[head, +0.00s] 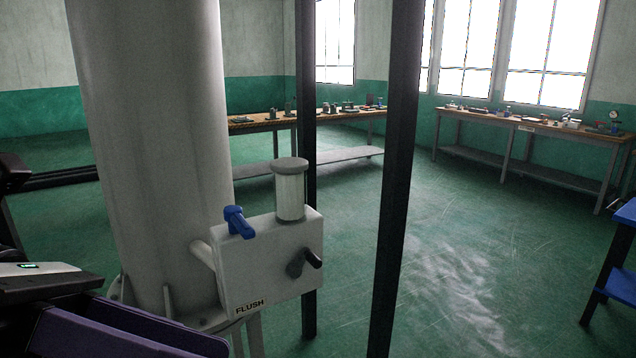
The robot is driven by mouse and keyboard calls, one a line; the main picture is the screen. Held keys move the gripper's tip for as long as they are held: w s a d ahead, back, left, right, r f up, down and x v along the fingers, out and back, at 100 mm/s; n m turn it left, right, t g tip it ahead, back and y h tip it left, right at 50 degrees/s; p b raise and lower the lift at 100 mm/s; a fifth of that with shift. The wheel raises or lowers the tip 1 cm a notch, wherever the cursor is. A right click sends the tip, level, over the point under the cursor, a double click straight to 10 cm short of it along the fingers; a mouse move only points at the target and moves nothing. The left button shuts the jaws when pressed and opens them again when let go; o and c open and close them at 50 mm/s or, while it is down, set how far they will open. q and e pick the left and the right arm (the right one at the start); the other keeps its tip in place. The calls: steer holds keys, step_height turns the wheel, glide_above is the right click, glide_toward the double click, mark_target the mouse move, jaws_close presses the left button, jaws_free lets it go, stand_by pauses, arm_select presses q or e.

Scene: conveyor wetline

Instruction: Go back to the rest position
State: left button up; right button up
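A white box marked FLUSH (270,262) stands in front of a thick pale column (150,130).
Workbenches with small items (520,125) line the far walls. A blue shelf unit (615,285) is at the right edge. Green floor (480,270) between is clear.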

arm_select(q)
steer(key=w+a+f+n+t+h, duration=0.1)
steer(key=w+f+n+t+h, duration=0.15)
steer(key=w+n+t, duration=0.65)
steer(key=w+a+f+n+t+h, duration=0.1)
steer(key=w+f+n+t+h, duration=0.3)
steer(key=n, duration=0.8)
steer(key=w+a+f+n+t+y, duration=0.2)
steer(key=a+f+n+t+y, duration=0.1)
steer(key=f+n+y, duration=0.4)
steer(key=w+a+f+n+t+y, duration=0.25)
steer(key=f+n+y, duration=0.25)
steer(key=f+n, duration=0.3)
steer(key=s+f+n+g+y, duration=0.3)
steer(key=f+n+y, duration=0.1)
steer(key=f, duration=0.9)
steer(key=s+f+n+g+y, duration=0.2)
steer(key=s+f+n+g, duration=0.2)
steer(key=s+f, duration=1.3)
step_height(320, 180, down, 2)
steer(key=d+g, duration=0.1)
steer(key=g, duration=0.2)
steer(key=shift+n, duration=0.4)
